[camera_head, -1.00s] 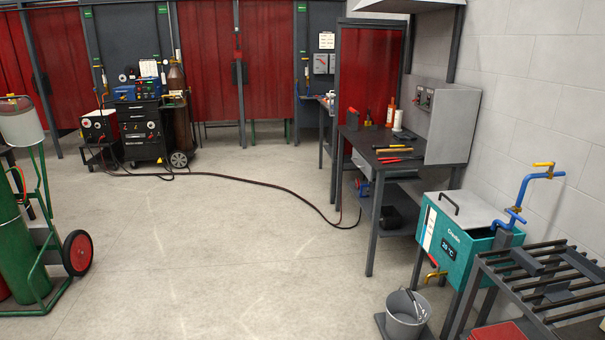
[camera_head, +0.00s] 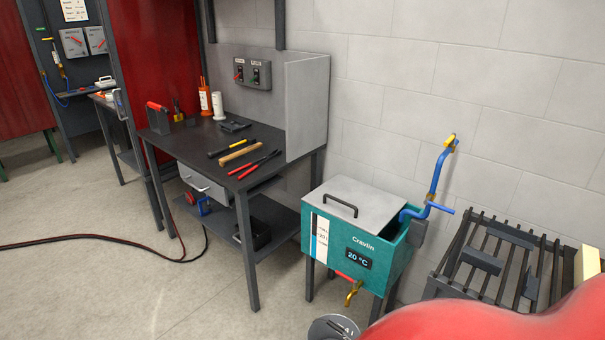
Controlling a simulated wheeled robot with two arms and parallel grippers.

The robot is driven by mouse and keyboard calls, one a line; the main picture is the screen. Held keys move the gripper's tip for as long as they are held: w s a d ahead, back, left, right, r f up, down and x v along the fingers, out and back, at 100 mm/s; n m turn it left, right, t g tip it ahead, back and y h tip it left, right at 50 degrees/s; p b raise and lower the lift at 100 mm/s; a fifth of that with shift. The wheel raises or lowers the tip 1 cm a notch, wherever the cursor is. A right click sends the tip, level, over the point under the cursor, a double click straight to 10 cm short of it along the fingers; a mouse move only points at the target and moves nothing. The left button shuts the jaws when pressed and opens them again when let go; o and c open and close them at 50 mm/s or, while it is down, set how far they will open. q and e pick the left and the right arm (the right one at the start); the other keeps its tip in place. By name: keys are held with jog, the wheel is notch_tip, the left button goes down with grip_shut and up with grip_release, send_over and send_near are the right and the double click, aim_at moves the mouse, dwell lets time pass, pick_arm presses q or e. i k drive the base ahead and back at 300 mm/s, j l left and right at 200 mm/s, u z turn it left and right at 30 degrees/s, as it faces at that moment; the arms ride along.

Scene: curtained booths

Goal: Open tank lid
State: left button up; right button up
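The teal tank (camera_head: 342,250) stands on dark legs against the grey wall, right of the workbench. The tank's front reads "Cravlin" and "20 °C". A blue pipe with a yellow end (camera_head: 435,180) rises at the tank's right side. A brass tap (camera_head: 353,292) sits low on the front. Neither of my grippers is in view.
A dark workbench (camera_head: 205,140) with tools stands left of the tank. A slatted metal rack (camera_head: 500,265) stands to its right. A bucket (camera_head: 333,328) is on the floor in front. A large blurred red shape (camera_head: 510,320) covers the lower right. Open floor lies at left.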

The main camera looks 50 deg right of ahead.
aim_at(368, 208)
jog(key=i+z, duration=0.45)
jog(key=i+j+z, duration=0.45)
jog(key=i, duration=0.2)
jog(key=i+l+z, duration=0.2)
jog(key=i+z, duration=0.15)
jog(key=z, duration=0.15)
jog(key=i+l+z, duration=0.1)
jog(key=i+z, duration=0.6)
jog(key=z, duration=0.25)
